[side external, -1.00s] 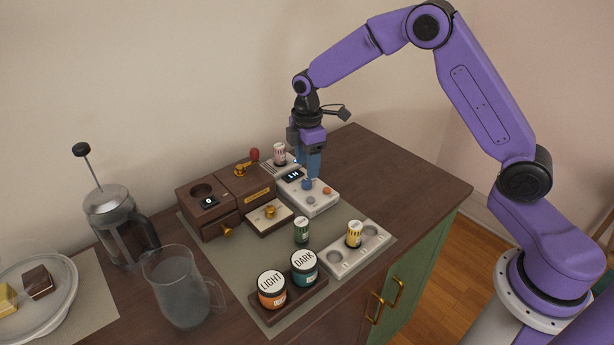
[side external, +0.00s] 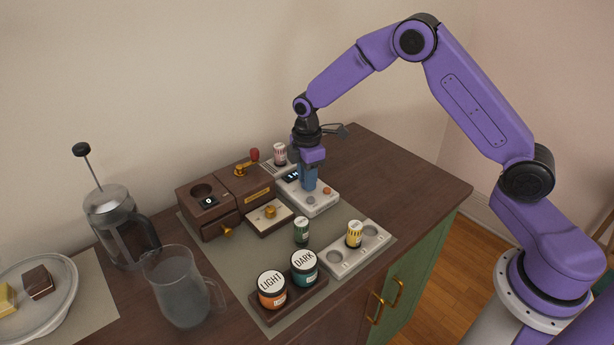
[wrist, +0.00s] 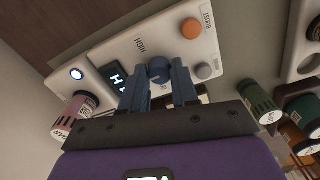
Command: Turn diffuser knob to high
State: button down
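The diffuser is a white box (side external: 321,208) on the counter mat, with a small dark lit display (wrist: 117,78); its characters are partly hidden and I can make out an H. The blue diffuser knob (wrist: 158,72) is in the wrist view, beside the printed word HIGH. In the side view my gripper hides the knob. My gripper (wrist: 161,68) points down at the box, one blue finger on each side of the knob. The fingers appear to touch its sides, so it looks shut on the knob. The knob's exact pointer setting is hard to read.
An orange button (wrist: 191,28) and a grey button (wrist: 204,71) sit close to the knob. A pink-labelled vial (side external: 279,154) stands at the box's back end. A wooden unit (side external: 246,186) is left, and a white vial tray (side external: 342,263) is in front.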

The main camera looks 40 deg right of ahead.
jog(key=shift+m, duration=0.4)
jog(key=m, duration=0.6)
jog(key=shift+m, duration=0.4)
jog(key=m, duration=0.6)
jog(key=shift+m, duration=0.3)
jog(key=c, duration=0.8)
grip_release()
jog(key=shift+c, duration=0.2)
jog(key=shift+r, duration=0.15)
